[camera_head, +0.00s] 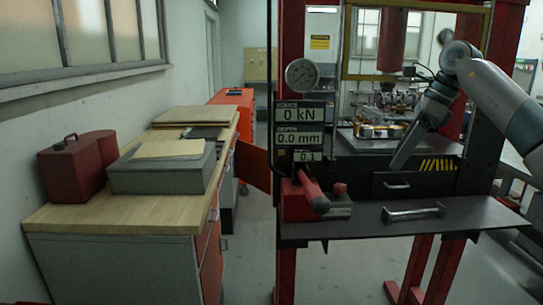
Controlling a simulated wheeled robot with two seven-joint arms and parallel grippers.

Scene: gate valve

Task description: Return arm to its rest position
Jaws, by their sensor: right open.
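My right arm comes in from the right side of the head view. Its right gripper (396,165) points down and to the left, in front of the red press frame (291,250). The gripper is open, and I see nothing between its fingers. Its tips are near the dark drawer front (425,182), just above the drawer's handle (396,186); I cannot tell whether they touch it. My left gripper is not in view.
A dark shelf (350,226) with a metal handle (411,212) and a red-handled device (312,195) projects below the gripper. A display panel (300,130) and gauge (302,74) stand left of it. A wooden-topped bench (120,215) stands at left, with floor between.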

